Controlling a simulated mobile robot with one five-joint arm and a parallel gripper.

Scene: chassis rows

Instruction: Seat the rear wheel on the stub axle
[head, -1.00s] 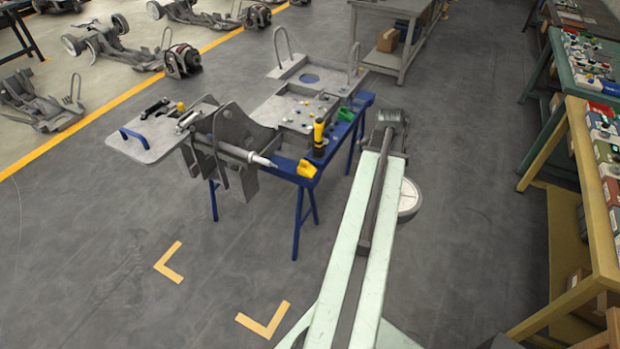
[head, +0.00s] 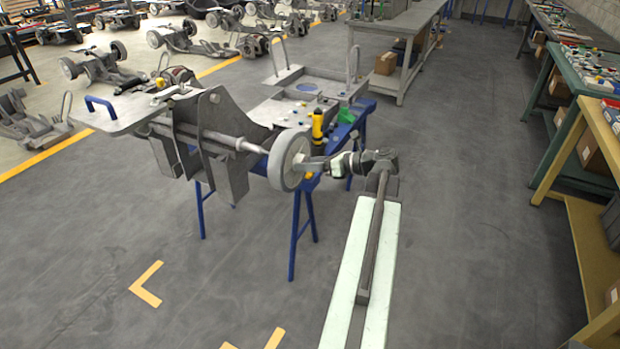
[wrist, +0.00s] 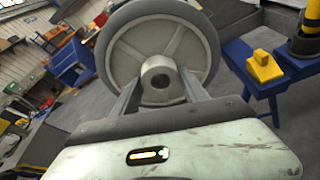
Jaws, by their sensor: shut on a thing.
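The rear wheel (head: 288,160), a pale spoked disc with a grey tyre, stands upright at the end of the stub axle (head: 232,142). The axle is a grey rod with a lighter end, sticking out rightward from the chassis bracket. The wheel hides the axle's tip, so I cannot tell whether it is inside the hub. My gripper (head: 312,163) holds the wheel from its right side. In the wrist view the wheel (wrist: 128,52) fills the top middle, and my gripper's fingers (wrist: 162,85) close on either side of its hub boss. The bore in the boss looks dark.
The chassis plate (head: 125,112) rests on a blue trestle stand (head: 298,225). A yellow-and-black tool (head: 317,126) stands on it just behind the wheel; a yellow block (wrist: 264,66) shows right of the wheel in the wrist view.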

